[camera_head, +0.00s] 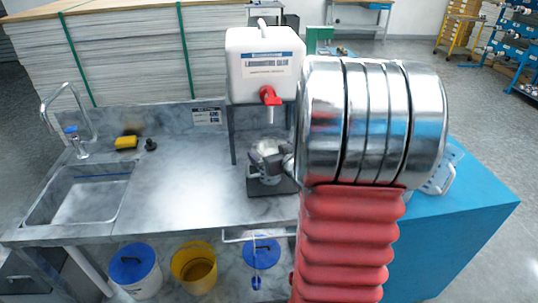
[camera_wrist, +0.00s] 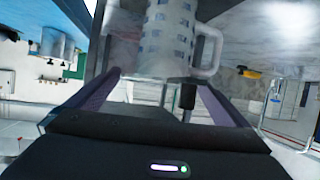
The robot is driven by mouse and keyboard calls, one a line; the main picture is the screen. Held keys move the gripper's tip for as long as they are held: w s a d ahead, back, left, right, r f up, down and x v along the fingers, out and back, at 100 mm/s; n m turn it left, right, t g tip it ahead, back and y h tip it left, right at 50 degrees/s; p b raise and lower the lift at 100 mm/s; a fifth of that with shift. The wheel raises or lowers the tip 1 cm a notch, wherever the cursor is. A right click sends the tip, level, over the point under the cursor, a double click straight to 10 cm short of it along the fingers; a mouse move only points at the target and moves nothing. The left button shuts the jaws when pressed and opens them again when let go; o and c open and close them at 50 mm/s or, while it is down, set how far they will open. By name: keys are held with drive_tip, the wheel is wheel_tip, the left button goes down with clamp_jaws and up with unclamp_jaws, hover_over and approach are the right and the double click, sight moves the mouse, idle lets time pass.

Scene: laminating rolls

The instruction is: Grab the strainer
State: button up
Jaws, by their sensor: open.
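In the wrist view my gripper (camera_wrist: 157,82) is open, with a finger on each side. A pale, mug-shaped vessel with a side handle (camera_wrist: 170,38) is between or just beyond the fingertips. It bears rows of small rectangles, which could be holes or marks, so it may be the strainer. I cannot tell whether the fingers touch it. In the head view a pale metal piece with holes and a handle (camera_head: 441,176) lies on the blue top, partly hidden by my arm.
The white glue container (camera_head: 264,60) with its red tap (camera_head: 269,96) stands above the gripper. A sink (camera_head: 82,193) and a yellow sponge (camera_head: 126,142) are at left. Buckets (camera_head: 194,268) stand below the counter. The middle counter (camera_head: 185,185) is clear.

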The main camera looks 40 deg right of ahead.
drive_tip(key=shift+x, duration=1.1)
drive_tip(key=c, duration=0.8)
